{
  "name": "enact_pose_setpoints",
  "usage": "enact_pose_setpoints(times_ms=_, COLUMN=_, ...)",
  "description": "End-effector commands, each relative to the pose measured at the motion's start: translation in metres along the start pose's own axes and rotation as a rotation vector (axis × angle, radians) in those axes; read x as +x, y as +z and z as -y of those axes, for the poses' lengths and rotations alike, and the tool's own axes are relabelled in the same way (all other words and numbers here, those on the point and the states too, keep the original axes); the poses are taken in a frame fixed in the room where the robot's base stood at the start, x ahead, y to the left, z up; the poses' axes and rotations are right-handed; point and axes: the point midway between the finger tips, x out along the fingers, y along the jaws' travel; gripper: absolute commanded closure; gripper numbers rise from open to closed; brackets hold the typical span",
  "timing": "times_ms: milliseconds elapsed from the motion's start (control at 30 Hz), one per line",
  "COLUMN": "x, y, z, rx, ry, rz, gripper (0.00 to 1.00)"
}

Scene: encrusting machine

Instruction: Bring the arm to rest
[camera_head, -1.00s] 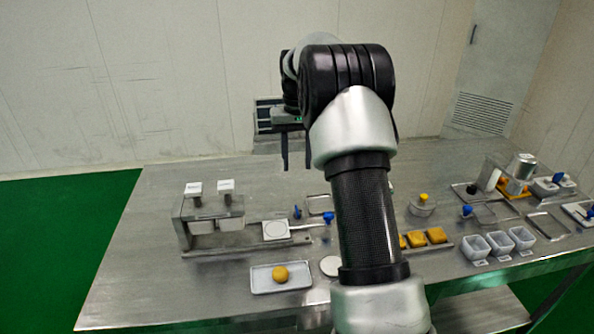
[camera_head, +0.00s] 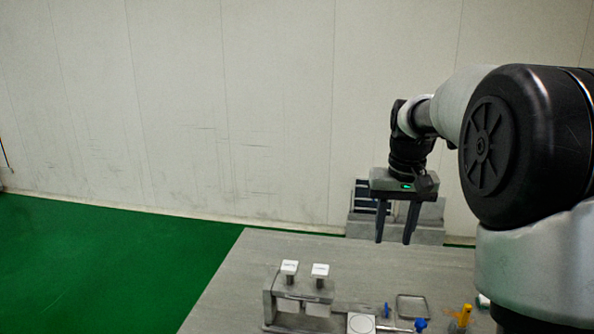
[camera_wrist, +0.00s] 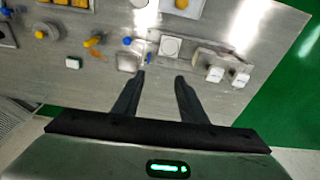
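My gripper (camera_head: 393,240) hangs in the air above the far part of the metal table (camera_head: 245,290), its two dark fingers pointing down. The fingers are apart with nothing between them. In the wrist view my gripper (camera_wrist: 160,76) also shows open and empty over the table top (camera_wrist: 225,110). My arm comes in from the right side of the head view, bent at a large black joint, and covers the table's right part there.
A metal stand with two white-topped plungers (camera_head: 298,298) is on the table, left of my gripper. Beside it are a square white plate (camera_head: 361,323), a wire-like tray (camera_head: 412,306) and a yellow-handled item (camera_head: 462,315). Green floor (camera_head: 110,260) lies open at left.

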Motion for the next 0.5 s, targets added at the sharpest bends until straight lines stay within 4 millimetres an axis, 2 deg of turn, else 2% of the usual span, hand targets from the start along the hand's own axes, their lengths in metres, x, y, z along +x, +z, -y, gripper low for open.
enact_pose_setpoints(times_ms=33, x=-0.026, y=0.017, z=0.006, rx=-0.012, ry=-0.002, rz=-0.028, gripper=0.62)
enact_pose_setpoints(times_ms=200, x=-0.073, y=0.073, z=0.019, rx=-0.045, ry=-0.010, rz=-0.106, gripper=0.62)
enact_pose_setpoints(times_ms=333, x=-0.098, y=0.119, z=0.026, rx=-0.071, ry=-0.017, rz=-0.165, gripper=0.62)
enact_pose_setpoints(times_ms=500, x=-0.115, y=0.181, z=0.033, rx=-0.104, ry=-0.028, rz=-0.242, gripper=0.62)
